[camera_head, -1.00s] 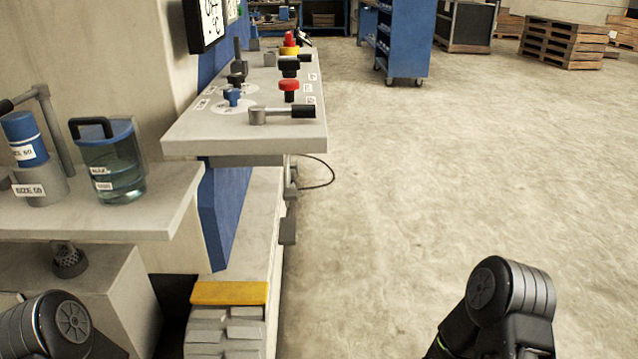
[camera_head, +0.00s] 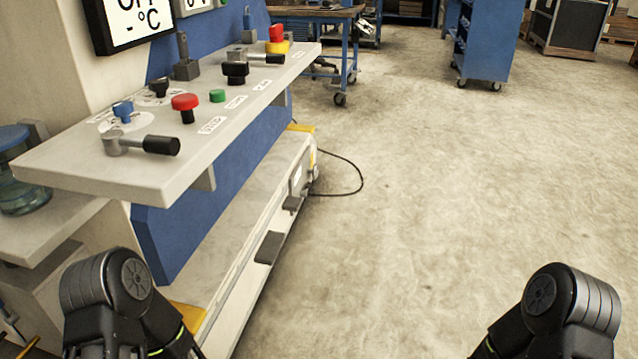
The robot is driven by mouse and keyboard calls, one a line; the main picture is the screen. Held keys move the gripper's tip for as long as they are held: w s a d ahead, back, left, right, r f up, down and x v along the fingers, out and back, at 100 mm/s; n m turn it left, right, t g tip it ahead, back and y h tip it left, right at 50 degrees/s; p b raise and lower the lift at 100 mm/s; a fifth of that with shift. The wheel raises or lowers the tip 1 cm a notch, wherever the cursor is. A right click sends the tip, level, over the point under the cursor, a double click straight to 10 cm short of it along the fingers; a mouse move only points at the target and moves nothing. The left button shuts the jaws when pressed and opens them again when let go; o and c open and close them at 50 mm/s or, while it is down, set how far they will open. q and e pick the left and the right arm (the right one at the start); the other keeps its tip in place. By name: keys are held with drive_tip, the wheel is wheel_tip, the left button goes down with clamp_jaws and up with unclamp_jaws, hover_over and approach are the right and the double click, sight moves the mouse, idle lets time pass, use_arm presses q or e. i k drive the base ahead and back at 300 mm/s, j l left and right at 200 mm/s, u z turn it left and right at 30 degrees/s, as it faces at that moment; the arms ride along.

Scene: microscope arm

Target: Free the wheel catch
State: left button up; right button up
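I cannot tell for certain which part is the wheel catch; no label for it is readable. A grey control shelf (camera_head: 60,172) juts from the machine at the left. It carries a lever with a black grip (camera_head: 160,145), a red mushroom button (camera_head: 186,106), a green button (camera_head: 217,96), a blue knob (camera_head: 123,111), and a second black-gripped lever (camera_head: 262,58). Low on the machine's side are a grey pedal-like plate (camera_head: 270,247) and a smaller one (camera_head: 293,203). Only links of my two arms show at the bottom; both grippers are out of view.
A clear jar (camera_head: 25,190) stands at the left edge. A black cable (camera_head: 358,178) loops onto the floor beside the machine base. A blue workbench (camera_head: 350,55) and a blue cart (camera_head: 487,45) stand farther back. The concrete floor (camera_head: 430,200) at the right is open.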

sight(307, 189)
drive_tip(key=i+l, duration=0.15)
drive_tip(key=i, duration=0.4)
drive_tip(key=i+l+u, duration=0.1)
drive_tip(key=i, duration=0.45)
drive_tip(key=i+j, duration=0.2)
drive_tip(key=i, duration=0.15)
drive_tip(key=i+j, duration=0.2)
drive_tip(key=i+u, duration=0.05)
drive_tip(key=i, duration=0.05)
